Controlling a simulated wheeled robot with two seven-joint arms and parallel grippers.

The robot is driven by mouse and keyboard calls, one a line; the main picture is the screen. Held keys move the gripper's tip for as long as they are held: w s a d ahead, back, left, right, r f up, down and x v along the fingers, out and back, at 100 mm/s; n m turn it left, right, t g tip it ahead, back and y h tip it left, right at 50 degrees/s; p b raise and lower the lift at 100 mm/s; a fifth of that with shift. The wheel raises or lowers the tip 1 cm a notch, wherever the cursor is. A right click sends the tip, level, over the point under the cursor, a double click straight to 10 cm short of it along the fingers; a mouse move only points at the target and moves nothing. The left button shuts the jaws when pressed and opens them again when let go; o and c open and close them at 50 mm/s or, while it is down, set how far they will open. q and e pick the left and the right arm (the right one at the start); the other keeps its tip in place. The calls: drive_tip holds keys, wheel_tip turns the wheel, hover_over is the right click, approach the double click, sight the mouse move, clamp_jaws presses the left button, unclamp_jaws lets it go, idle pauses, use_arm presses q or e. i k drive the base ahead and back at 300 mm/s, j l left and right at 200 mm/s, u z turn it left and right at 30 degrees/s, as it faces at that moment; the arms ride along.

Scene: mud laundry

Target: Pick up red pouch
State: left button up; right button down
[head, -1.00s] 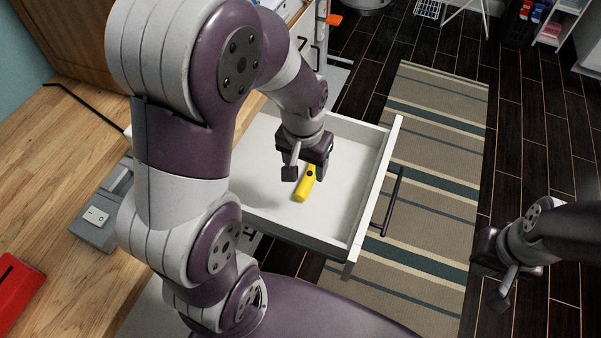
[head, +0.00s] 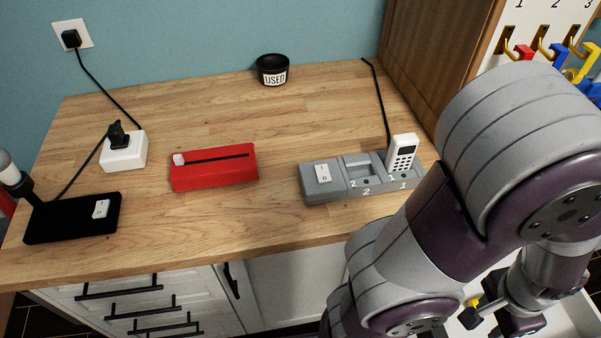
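The red pouch (head: 213,168) lies on the wooden counter, left of the middle, with a dark slot line and a small pale tab on its top. No gripper is near it. My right gripper is out of view.
A grey charging dock (head: 331,186) with a white handset (head: 401,154) stands right of the pouch. A black charger pad (head: 75,219) and white plug box (head: 124,151) stand left. A black "USED" tub (head: 272,70) stands behind. Counter around the pouch is clear.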

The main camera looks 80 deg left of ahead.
sight(204, 168)
drive_tip(key=l+u, duration=0.2)
drive_tip(key=u, duration=0.25)
drive_tip(key=l+u, duration=0.2)
drive_tip(key=u, duration=0.25)
drive_tip(key=l+u, duration=0.15)
drive_tip(key=u, duration=0.3)
drive_tip(key=k+l+u, duration=0.1)
drive_tip(key=u, duration=0.35)
drive_tip(key=i+j+u, duration=0.1)
drive_tip(key=u, duration=0.35)
drive_tip(key=i+u, duration=0.1)
drive_tip(key=u, duration=0.35)
drive_tip(key=i+j+u, duration=0.1)
drive_tip(key=u, duration=0.35)
drive_tip(key=i+u, duration=0.15)
drive_tip(key=u, duration=0.3)
